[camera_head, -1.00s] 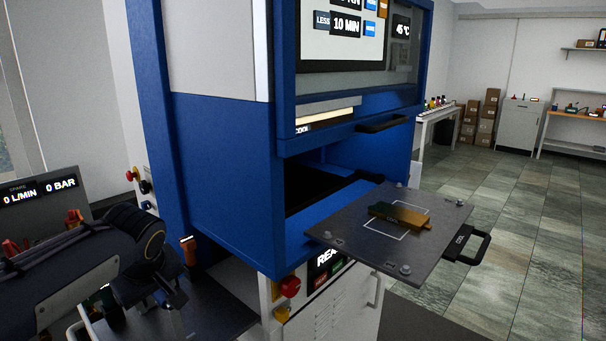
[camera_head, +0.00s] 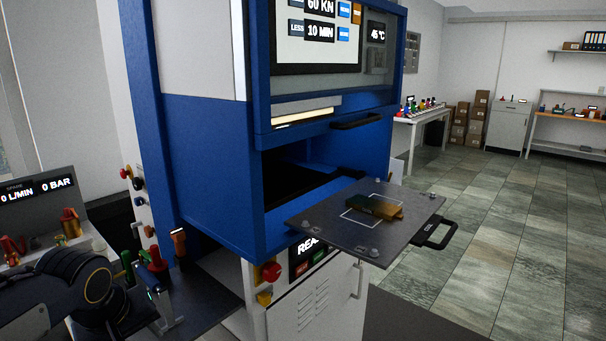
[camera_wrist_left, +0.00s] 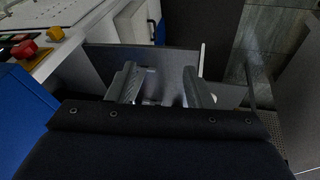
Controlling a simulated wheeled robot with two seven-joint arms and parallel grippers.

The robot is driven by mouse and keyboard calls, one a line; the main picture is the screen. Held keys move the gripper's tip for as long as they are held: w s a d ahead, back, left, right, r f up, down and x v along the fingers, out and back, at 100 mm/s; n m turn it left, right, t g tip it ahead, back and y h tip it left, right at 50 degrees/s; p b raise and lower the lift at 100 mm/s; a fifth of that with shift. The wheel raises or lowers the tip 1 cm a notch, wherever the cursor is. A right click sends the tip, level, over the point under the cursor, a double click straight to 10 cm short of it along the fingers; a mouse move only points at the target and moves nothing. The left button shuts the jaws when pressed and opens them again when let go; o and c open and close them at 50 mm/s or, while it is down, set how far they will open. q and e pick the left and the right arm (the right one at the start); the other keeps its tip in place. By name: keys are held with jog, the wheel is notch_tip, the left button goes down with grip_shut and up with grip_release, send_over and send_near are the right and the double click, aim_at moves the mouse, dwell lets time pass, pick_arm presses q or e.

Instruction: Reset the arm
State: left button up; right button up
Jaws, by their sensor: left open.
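My left arm (camera_head: 85,285) comes in at the lower left of the head view, low beside the blue press. In the left wrist view my left gripper (camera_wrist_left: 162,90) is open, with its two grey fingers apart. I see no object held between them. My right gripper is not in view. The blue press (camera_head: 205,160) stands in the middle of the head view. Its dark plate (camera_head: 340,240) is pulled out, clear of my left arm.
A red knob (camera_head: 271,272) sits on the press front. A grey panel (camera_head: 40,200) with readouts and several coloured fittings is at the left. A side table (camera_head: 420,118) and cardboard boxes (camera_head: 478,120) stand at the back. The tiled floor (camera_head: 480,230) at right is clear.

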pick_arm(q)
jog(key=s+d+f+m+h, duration=0.2)
jog(key=s+d+f+m, duration=0.1)
jog(key=s, duration=0.5)
jog(key=s+d+f+m+t+h, duration=0.1)
jog(key=s+d+f+m+h, duration=0.1)
jog(key=s, duration=0.7)
jog(key=shift+d+f+m, duration=0.7)
jog(key=shift+d+f, duration=0.2)
jog(key=shift+d, duration=0.35)
